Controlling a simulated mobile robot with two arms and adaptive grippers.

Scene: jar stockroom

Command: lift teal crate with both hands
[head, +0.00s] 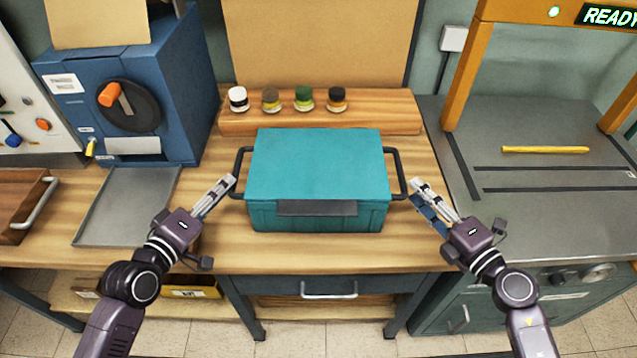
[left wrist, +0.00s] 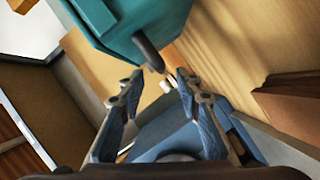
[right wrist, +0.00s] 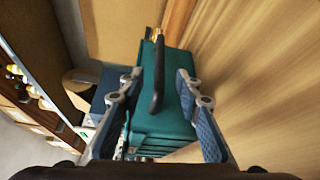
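The teal crate (head: 316,165) stands closed on the wooden bench, with a dark bar handle on each side. My left gripper (head: 229,183) is near the left handle (head: 239,172). In the left wrist view its fingers (left wrist: 158,85) are apart with nothing between them, and the dark handle (left wrist: 148,50) lies just beyond the tips. My right gripper (head: 420,186) is at the right handle (head: 400,173). In the right wrist view its fingers (right wrist: 158,82) are apart, and the handle (right wrist: 158,75) shows between them, not clamped.
Several small jars (head: 271,99) stand on a wooden ledge (head: 370,122) behind the crate. A blue machine (head: 120,100) and a metal tray (head: 125,205) are at left. At right, an orange frame (head: 465,75) stands over a grey surface with a yellow rod (head: 545,149). The bench front is clear.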

